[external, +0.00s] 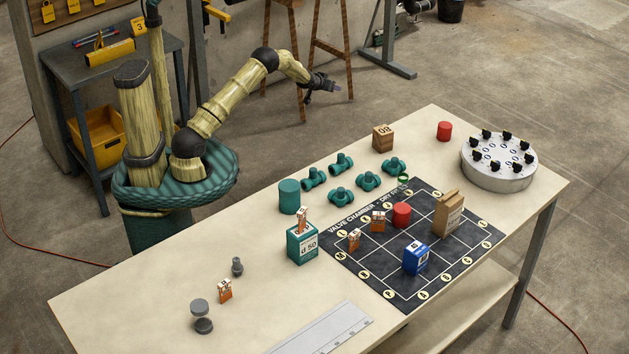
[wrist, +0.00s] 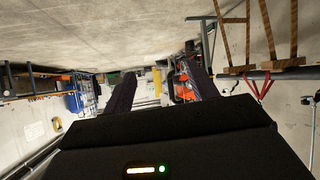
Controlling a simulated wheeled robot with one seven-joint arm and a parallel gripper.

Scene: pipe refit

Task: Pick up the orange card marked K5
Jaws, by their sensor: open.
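Several small orange-and-white cards show in the external view. One card (external: 225,290) stands alone at the table's front left. Two stand on the black grid mat (external: 405,297): one card (external: 354,240) at its left edge and another card (external: 378,221) further back. A fourth card (external: 302,220) sticks up from the teal box marked d 50 (external: 302,247). The print on the cards is too small to tell which is K5. My gripper (external: 333,88) is raised behind the table, apart from all cards. In the wrist view, my gripper (wrist: 158,82) is open and empty, facing the room.
On the mat stand a red cylinder (external: 402,215), a tan box (external: 448,214) and a blue box (external: 415,258). Teal pipe fittings (external: 341,196) and a teal cylinder (external: 289,196) lie behind. Grey weights (external: 202,317) stand front left. A round turntable (external: 499,163) is at right.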

